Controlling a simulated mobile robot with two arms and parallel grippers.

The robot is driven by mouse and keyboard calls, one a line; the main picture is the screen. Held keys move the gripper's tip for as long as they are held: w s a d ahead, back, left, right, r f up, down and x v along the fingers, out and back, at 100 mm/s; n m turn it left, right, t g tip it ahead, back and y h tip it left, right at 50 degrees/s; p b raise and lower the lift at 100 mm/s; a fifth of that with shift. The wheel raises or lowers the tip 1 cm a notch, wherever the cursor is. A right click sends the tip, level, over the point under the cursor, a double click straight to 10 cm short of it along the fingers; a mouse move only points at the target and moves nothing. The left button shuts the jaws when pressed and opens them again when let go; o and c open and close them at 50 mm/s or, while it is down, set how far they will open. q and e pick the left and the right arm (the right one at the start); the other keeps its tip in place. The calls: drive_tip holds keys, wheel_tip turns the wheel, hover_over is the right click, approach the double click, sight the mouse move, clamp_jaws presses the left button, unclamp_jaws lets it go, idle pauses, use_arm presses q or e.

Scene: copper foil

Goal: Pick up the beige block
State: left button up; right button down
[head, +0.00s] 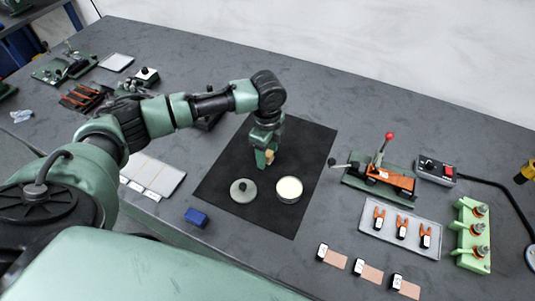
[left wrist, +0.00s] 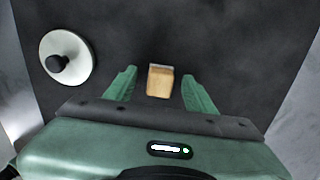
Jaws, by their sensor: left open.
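The beige block (left wrist: 160,82) stands on the black mat (left wrist: 225,30) between the two green fingers of my left gripper (left wrist: 160,88) in the left wrist view. The fingers are open, with a gap on each side of the block. In the head view my left gripper (head: 265,160) points down over the black mat (head: 230,180). The beige block (head: 270,156) shows only in small part there, mostly hidden by the gripper. My right gripper is not in view.
A round lid with a black knob (head: 243,190) and a round cream-topped tin (head: 289,189) are on the mat's near part. The lid also shows in the left wrist view (left wrist: 80,68). A blue block (head: 196,217) lies near the front edge. A green-and-orange lever device (head: 385,178) stands right.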

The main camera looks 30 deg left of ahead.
sight(267, 152)
use_arm(q)
clamp_jaws()
wheel_tip(267, 152, up, 20)
drive_tip(key=b, duration=0.2)
idle(0.6)
drive_tip(key=c, duration=1)
unclamp_jaws()
clamp_jaws()
